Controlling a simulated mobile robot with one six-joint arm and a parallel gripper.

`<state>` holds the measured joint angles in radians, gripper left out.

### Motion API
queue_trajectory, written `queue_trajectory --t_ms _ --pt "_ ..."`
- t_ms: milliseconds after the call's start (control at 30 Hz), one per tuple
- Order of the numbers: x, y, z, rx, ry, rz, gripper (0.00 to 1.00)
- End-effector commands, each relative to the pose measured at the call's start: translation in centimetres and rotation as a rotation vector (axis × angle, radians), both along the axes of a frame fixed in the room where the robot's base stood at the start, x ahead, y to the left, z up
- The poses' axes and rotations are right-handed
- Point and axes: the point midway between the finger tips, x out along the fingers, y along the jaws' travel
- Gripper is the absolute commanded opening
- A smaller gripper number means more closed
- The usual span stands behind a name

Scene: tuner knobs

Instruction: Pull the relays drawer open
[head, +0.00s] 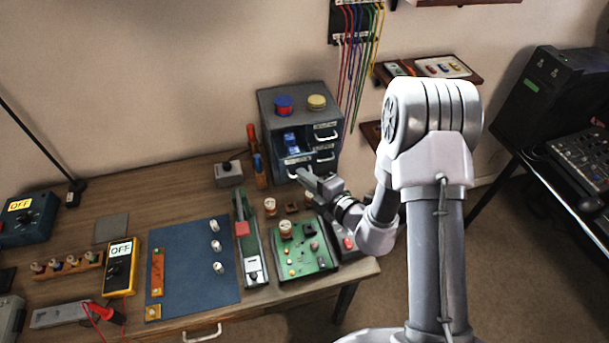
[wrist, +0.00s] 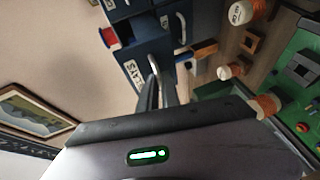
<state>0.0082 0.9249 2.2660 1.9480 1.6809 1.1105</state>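The relays drawer (head: 297,162) is in the left column of a grey drawer cabinet (head: 335,112) at the back of the bench. My gripper (head: 302,174) reaches in from the lower right. In the wrist view its narrow, close-set fingers (wrist: 161,88) lie around the handle and seem closed on it. The exact contact is partly hidden.
Screwdrivers (head: 258,168) stand left of the drawer. A green circuit board (head: 306,262) and small spools (head: 270,206) lie in front, below my arm. Coloured cables (head: 360,60) hang behind.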

Motion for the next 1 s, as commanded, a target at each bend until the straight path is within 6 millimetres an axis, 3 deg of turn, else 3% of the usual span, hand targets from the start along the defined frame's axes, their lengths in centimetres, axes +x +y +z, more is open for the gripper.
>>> queue_trajectory --t_ms 33,133,567,1000 --pt "0.0 0.0 0.0 0.000 0.000 0.000 0.11" --pt "0.0 0.0 0.0 0.000 0.000 0.000 0.29" --pt "-0.9 -0.9 0.3 -0.001 0.002 -0.002 0.29" --pt "-10.7 -8.9 3.4 0.002 0.005 -0.009 0.29"
